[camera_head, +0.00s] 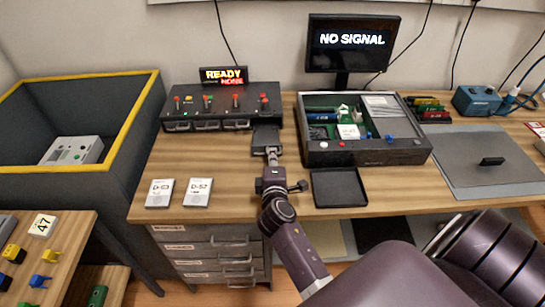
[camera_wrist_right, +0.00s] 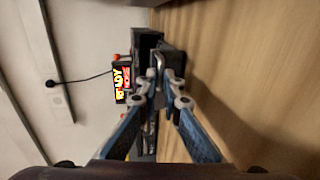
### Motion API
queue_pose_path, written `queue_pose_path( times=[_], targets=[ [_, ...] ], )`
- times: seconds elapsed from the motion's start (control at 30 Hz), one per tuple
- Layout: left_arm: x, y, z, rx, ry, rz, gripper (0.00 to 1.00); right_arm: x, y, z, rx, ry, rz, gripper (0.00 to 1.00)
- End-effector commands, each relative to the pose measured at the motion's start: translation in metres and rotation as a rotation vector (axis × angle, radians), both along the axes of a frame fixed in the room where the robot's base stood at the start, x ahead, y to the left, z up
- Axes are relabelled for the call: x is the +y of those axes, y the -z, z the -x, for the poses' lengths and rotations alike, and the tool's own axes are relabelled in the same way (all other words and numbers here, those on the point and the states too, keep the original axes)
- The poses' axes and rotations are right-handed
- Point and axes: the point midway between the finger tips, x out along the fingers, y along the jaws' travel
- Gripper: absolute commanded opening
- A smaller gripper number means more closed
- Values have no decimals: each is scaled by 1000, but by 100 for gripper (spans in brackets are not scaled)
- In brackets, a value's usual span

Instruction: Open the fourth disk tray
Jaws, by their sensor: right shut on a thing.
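The dark disk unit (camera_head: 192,101) stands at the back left of the wooden bench, with a row of trays along its front. The fourth disk tray (camera_head: 267,136), at the right end, sticks out toward me; the other trays sit flush. My right gripper (camera_head: 272,156) is at the front of this tray, shut on its handle. In the right wrist view, the fingertips (camera_wrist_right: 161,92) close around the light metal handle (camera_wrist_right: 158,62), with the dark tray (camera_wrist_right: 174,62) just beyond. My left gripper is in neither view.
Two labelled disks (camera_head: 160,193) lie on the bench at left. An open case (camera_head: 365,151) stands right of the gripper, with a flat black tray (camera_head: 339,188) in front. A READY sign (camera_head: 223,76) is behind the unit. A yellow-edged bin (camera_head: 130,110) stands left.

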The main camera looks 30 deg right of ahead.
Motion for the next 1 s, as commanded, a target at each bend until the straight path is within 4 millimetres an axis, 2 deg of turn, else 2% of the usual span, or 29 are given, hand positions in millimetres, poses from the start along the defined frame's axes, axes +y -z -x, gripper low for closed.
queue_pose_path(
  times=[0.07, 0.1, 0.23, 0.27, 0.43, 0.5, 0.57, 1.0],
  targets=[
    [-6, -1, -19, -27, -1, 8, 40, 2, 4, 0, 6, -4, -1, 0],
    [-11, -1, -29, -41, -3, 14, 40, 2, 4, 0, 6, -4, -1, 8],
    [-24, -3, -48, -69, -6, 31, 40, 2, 3, 0, 5, -5, -2, 22],
    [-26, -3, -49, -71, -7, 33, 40, 2, 3, 0, 3, -4, -2, 23],
    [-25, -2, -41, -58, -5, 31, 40, 2, 2, 0, 3, -4, -2, 23],
    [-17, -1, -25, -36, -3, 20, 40, 2, 1, 0, 1, -3, -2, 23],
    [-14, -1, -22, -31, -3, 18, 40, 3, 1, 2, 3, -3, -1, 23],
    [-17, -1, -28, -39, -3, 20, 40, 36, -12, 55, 4, -4, -3, 23]
  ],
)
